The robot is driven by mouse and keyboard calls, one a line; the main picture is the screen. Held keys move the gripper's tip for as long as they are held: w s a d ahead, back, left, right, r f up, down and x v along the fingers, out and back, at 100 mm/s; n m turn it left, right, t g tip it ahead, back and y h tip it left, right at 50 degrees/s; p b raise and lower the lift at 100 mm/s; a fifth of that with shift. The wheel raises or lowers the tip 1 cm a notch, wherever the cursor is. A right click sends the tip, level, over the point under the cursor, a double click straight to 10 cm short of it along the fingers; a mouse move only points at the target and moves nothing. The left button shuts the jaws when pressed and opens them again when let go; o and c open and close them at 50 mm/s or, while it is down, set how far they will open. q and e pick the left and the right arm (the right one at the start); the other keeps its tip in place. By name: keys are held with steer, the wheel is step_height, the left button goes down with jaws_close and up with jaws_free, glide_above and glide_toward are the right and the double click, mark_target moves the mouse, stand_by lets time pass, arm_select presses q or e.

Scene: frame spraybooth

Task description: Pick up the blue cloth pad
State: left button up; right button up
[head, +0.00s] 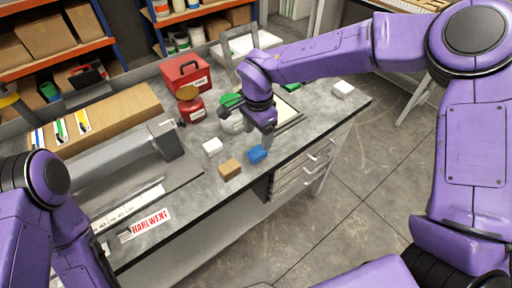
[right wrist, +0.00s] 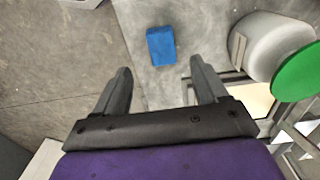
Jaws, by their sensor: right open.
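The blue cloth pad (head: 257,154) lies on the grey bench top near its front edge. It also shows in the right wrist view (right wrist: 160,46), flat and uncovered. My right gripper (head: 268,140) points down above the bench, close behind the pad in the head view. In the right wrist view its two fingers (right wrist: 160,66) are spread apart with nothing between them, and the pad lies just beyond the tips, about midway. My left arm shows at the lower left of the head view, but its gripper is out of sight.
A tan block (head: 230,170) and a white block (head: 212,146) lie left of the pad. A red toolbox (head: 186,72) and red can (head: 192,108) stand farther back. The bench front edge is near.

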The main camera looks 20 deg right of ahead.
mark_target(257, 151)
steer(key=shift+s+f, duration=0.2)
steer(key=shift+f, duration=0.75)
steer(key=f, duration=0.1)
steer(key=f+p, duration=0.1)
steer(key=f, duration=0.1)
steer(key=f+p, duration=0.1)
steer(key=shift+w+f, duration=0.25)
steer(key=shift+w, duration=0.15)
steer(key=shift+s+f, duration=0.1)
steer(key=shift+f, duration=0.3)
steer(key=c, duration=1.1)
